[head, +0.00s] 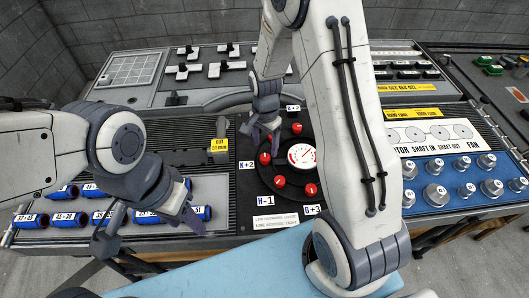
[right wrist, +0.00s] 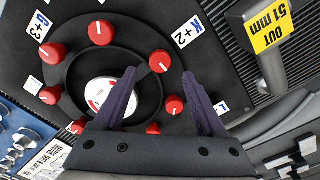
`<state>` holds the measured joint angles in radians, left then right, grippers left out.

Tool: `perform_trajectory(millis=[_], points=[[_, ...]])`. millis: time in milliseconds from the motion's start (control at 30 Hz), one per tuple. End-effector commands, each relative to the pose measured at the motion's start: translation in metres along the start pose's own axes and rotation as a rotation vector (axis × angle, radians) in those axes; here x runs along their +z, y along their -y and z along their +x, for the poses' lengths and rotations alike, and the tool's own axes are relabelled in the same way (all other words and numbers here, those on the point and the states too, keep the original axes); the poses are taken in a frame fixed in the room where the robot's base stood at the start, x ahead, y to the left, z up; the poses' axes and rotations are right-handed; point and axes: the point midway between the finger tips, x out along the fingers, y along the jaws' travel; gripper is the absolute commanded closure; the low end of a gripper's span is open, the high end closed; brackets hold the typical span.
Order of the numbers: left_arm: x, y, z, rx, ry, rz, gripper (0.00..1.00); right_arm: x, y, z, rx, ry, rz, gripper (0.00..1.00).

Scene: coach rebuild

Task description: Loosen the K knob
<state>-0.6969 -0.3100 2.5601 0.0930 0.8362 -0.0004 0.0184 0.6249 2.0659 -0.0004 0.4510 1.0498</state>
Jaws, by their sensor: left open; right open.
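The K knob (right wrist: 160,61) is a red round knob with a white mark, beside the label K +2 (right wrist: 186,31), on the black dial panel (right wrist: 130,12). In the head view the K knob (head: 265,158) is at the left of the ring of knobs. My right gripper (head: 262,134) is open and empty over the ring's upper left. In the right wrist view its two fingers (right wrist: 159,76) appear either side of the K knob; contact is not visible. My left gripper (head: 150,228) is open and empty over the blue cylinders at the lower left.
Other red knobs (head: 279,181) surround a white gauge (head: 302,155). A grey handle with a yellow OUT 51 mm tag (right wrist: 270,33) stands beside the panel. Blue labelled cylinders (head: 65,219) lie at the left; silver knobs (head: 435,193) sit on a blue panel at the right.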

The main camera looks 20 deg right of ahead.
Motion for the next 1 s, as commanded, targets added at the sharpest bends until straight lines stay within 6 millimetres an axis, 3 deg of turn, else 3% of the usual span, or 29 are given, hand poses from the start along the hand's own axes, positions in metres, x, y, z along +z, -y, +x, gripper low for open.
perform_trajectory(millis=[100, 300, 667, 700, 800, 900, 1000], points=[[0.000, 0.000, -0.005, 0.000, 0.000, 0.000, 0.50, 0.001, -0.001, 0.022, 0.005, 0.003, -0.001, 0.27], [0.000, -0.001, -0.008, 0.000, 0.000, 0.000, 0.50, 0.001, 0.000, 0.045, 0.002, 0.001, -0.002, 0.27], [-0.001, -0.001, -0.008, 0.000, 0.000, 0.000, 0.50, 0.000, 0.000, 0.052, -0.001, 0.000, -0.003, 0.27], [-0.001, -0.001, -0.008, 0.000, 0.000, 0.000, 0.50, 0.000, 0.000, 0.052, -0.001, 0.000, -0.003, 0.31], [-0.001, -0.001, -0.008, 0.000, 0.000, 0.000, 0.50, 0.000, 0.000, 0.052, -0.001, 0.000, -0.002, 0.69], [-0.001, -0.001, -0.008, 0.000, 0.000, 0.000, 0.50, 0.000, 0.000, 0.052, -0.001, 0.000, -0.002, 1.00], [-0.001, -0.001, -0.008, 0.000, 0.000, 0.000, 0.50, 0.000, 0.000, 0.052, -0.001, 0.000, -0.003, 1.00]])
